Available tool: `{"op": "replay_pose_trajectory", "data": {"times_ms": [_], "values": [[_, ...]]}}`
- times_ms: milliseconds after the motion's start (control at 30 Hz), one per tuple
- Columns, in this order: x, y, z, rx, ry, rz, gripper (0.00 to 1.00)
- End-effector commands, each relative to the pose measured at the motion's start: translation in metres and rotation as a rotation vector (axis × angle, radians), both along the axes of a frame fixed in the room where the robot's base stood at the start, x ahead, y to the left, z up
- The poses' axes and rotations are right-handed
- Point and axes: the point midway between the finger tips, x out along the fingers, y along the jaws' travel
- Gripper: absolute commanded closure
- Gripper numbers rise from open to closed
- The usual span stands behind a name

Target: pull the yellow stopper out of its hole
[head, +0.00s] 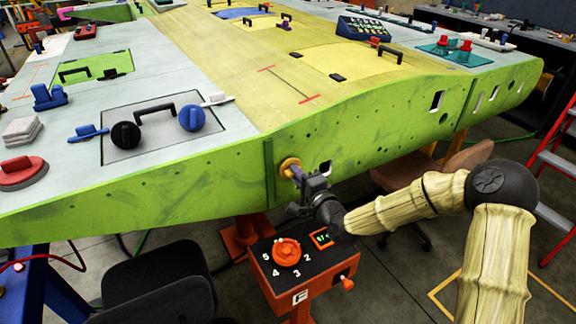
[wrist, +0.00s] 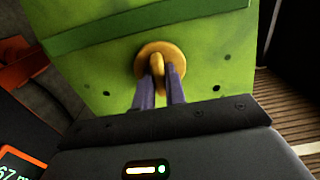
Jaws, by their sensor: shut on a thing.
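The yellow stopper (head: 289,164) sits at the green side face of the wing (head: 215,187), just right of a darker green vertical strip. In the wrist view the stopper (wrist: 152,52) shows as a round yellow flange against the green panel, with a narrow grip standing out from it. My gripper (head: 297,173) reaches it from the front right. In the wrist view my gripper (wrist: 159,77) has its two purple-grey fingers shut on the stopper's grip, one on each side. The flange appears flush with the panel; the hole behind it is hidden.
An orange box with a dial (head: 287,251) stands below my gripper. A dark chair (head: 155,285) is at lower left and a red ladder (head: 558,150) at far right. Small open holes (head: 325,167) lie in the green face right of the stopper.

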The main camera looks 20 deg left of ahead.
Motion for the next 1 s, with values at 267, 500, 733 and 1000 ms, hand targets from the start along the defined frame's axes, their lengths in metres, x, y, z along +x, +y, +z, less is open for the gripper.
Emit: {"op": "replay_pose_trajectory", "data": {"times_ms": [267, 500, 733, 1000], "values": [[-0.008, -0.009, -0.001, -0.001, 0.001, 0.0, 1.0], [-0.014, -0.017, -0.001, -0.002, 0.003, 0.0, 1.0], [-0.02, -0.024, -0.001, -0.002, 0.003, -0.001, 1.0], [-0.027, -0.032, -0.001, -0.002, 0.003, -0.001, 1.0]]}}
